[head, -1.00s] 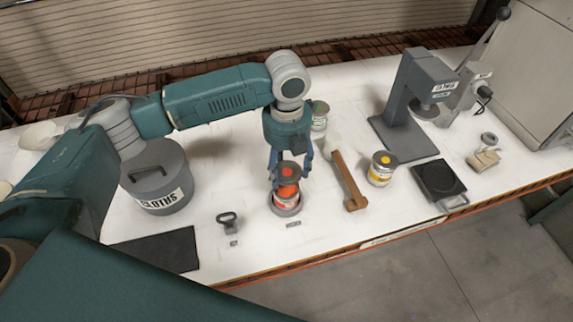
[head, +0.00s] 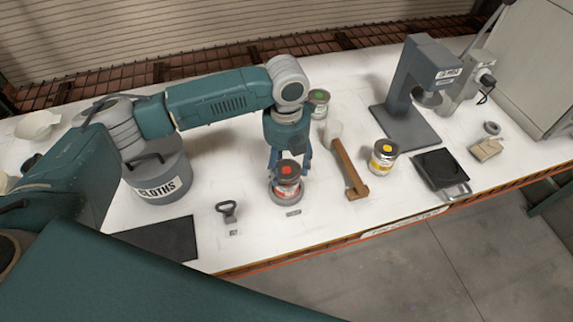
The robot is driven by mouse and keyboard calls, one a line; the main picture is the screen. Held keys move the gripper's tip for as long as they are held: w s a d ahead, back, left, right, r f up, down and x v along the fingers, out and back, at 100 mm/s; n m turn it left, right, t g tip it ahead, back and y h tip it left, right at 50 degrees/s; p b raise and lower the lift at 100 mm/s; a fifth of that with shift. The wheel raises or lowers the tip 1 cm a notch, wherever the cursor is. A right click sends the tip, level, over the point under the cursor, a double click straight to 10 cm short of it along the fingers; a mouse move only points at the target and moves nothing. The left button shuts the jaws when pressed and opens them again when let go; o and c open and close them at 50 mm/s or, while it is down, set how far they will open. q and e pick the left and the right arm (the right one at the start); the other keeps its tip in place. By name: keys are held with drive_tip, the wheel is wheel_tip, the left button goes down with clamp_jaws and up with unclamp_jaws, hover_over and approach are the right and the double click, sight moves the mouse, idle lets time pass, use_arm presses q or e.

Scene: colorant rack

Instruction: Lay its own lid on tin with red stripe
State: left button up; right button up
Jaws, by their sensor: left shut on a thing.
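The tin with the red stripe (head: 288,188) stands upright near the front edge of the bench, in a round grey holder (head: 285,201). Its own lid, dark with a red dot (head: 287,170), is level over the tin's mouth. It looks on the rim or just above it; I cannot tell which. My left gripper (head: 288,165) points down from above, its blue fingers shut on the lid's sides. The lid hides the tin's opening. My right gripper is not in view.
A wooden-handled mallet (head: 349,170) lies right of the tin, with a yellow-dot tin (head: 383,157) beyond it. A green-dot tin (head: 319,103) stands behind. A can opener-like tool (head: 228,212) and dark mat (head: 157,239) lie left. A grey cloths bin (head: 158,176) stands further left.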

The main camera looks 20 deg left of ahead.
use_arm(q)
drive_tip(key=shift+f, duration=0.1)
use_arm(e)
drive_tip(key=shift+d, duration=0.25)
use_arm(q)
drive_tip(key=shift+f, duration=0.3)
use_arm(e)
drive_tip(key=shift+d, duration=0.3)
use_arm(q)
drive_tip(key=shift+f, duration=0.3)
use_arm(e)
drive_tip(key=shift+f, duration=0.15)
